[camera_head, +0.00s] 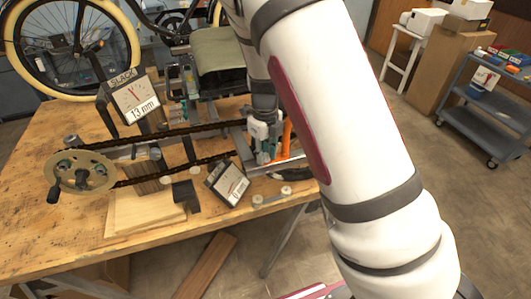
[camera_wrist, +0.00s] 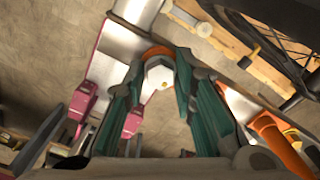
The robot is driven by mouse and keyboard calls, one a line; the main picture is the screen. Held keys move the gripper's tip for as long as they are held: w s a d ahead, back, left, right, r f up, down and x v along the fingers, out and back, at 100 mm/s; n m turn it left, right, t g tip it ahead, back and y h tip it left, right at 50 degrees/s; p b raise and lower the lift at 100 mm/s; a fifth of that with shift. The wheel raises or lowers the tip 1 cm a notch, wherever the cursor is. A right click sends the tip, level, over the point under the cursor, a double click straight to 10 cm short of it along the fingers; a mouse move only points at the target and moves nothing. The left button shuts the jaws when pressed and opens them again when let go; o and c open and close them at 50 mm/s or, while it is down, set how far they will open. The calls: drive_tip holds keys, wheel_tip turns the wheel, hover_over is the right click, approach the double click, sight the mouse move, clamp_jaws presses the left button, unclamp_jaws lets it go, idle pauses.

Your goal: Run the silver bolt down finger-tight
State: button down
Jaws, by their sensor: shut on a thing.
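My gripper shows in the wrist view (camera_wrist: 158,88) with its two green fingers closed around the silver bolt (camera_wrist: 158,74). The bolt's pale hexagonal head lies between the fingertips, with a small yellowish spot near its middle. An orange ring-like edge curves around the far side of the head. The bolt's shank and thread are hidden. In the head view my gripper (camera_head: 265,153) points down at the right end of the chain, by the trike frame on the workbench. The bolt itself cannot be made out there.
A sign reading SLACK 13 mm (camera_head: 137,101) stands over the chain (camera_head: 180,132), which runs from the chainring (camera_head: 80,172). A second tilted gauge (camera_head: 228,184) sits near my gripper. An orange part (camera_wrist: 280,140) is close at right in the wrist view; pink parts (camera_wrist: 82,105) are at left.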

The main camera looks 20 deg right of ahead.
drive_tip(key=c, duration=1.5)
unclamp_jaws()
drive_tip(key=shift+c, duration=0.2)
drive_tip(key=shift+n, duration=0.9)
drive_tip(key=shift+n, duration=0.8)
drive_tip(key=shift+n, duration=0.9)
